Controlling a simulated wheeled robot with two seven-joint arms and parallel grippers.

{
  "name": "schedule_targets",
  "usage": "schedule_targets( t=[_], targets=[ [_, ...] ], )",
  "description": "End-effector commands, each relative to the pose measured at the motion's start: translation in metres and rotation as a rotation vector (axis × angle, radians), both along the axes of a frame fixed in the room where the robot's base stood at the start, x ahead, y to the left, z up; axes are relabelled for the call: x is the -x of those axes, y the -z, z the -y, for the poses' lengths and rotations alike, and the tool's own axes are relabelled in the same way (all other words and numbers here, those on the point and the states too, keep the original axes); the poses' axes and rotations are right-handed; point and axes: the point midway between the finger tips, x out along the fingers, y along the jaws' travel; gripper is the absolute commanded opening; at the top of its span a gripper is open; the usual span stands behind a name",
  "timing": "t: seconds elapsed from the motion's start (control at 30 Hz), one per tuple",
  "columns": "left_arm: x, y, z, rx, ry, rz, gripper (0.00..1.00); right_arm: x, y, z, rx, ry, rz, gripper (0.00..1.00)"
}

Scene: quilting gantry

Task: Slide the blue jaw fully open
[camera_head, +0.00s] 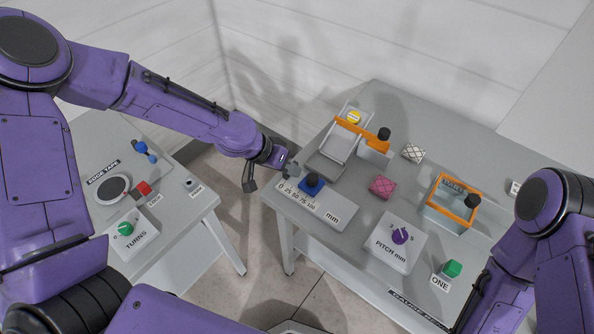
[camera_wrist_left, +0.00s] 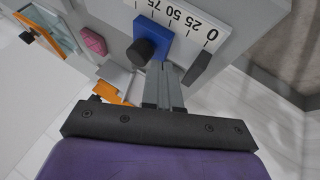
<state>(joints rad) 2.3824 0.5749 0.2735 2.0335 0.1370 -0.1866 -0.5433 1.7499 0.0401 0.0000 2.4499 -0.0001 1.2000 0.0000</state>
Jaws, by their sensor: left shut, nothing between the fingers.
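The blue jaw (camera_head: 312,186) is a blue block with a dark round knob on top. It sits on the white mm scale plate (camera_head: 334,212) at the left front of the grey table. It also shows in the left wrist view (camera_wrist_left: 157,35), with its knob (camera_wrist_left: 139,52) facing me. My left gripper (camera_head: 288,170) is at the table's left edge, beside the jaw on its left. In the left wrist view its fingers (camera_wrist_left: 163,72) are together and empty, with their tips close to the blue jaw; I cannot tell whether they touch. My right gripper is out of view.
An orange-handled tray (camera_head: 333,157) stands behind the jaw. A pink block (camera_head: 382,187) and the purple PITCH dial (camera_head: 400,236) are to its right. An orange-framed box (camera_head: 452,203) and green button (camera_head: 453,268) stand farther right. A second table (camera_head: 165,221) is at left, across a floor gap.

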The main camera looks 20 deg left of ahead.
Motion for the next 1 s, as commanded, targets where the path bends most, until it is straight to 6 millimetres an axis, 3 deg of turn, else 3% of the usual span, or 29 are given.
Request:
schedule_targets(
  t=[0.2,0.6,1.0],
  targets=[
    [-0.007,0.019,0.012,-0.001,-0.001,0.000,0.00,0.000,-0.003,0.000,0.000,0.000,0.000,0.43],
    [-0.007,0.021,0.016,0.000,0.000,0.000,0.00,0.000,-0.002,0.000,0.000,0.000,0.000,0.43],
    [0.018,0.021,0.084,-0.001,0.002,-0.001,0.00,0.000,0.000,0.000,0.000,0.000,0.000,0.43]
  ],
)
